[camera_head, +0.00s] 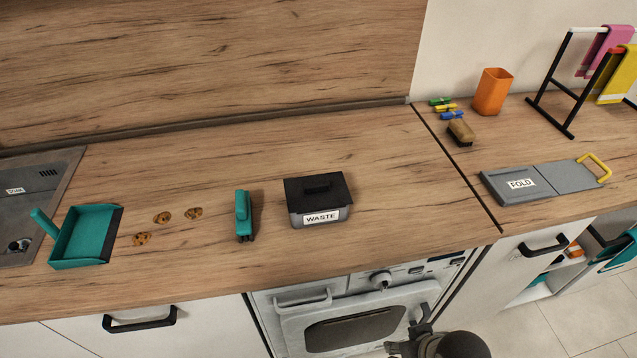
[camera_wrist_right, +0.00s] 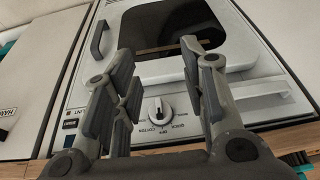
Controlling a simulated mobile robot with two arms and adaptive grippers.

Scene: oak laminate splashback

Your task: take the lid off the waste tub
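The waste tub (camera_head: 322,217) stands on the wood counter in the head view, a grey tub with a white label reading WASTE. My left gripper is not in view.
The counter right of the tub is clear up to a grey folding board (camera_head: 545,181).

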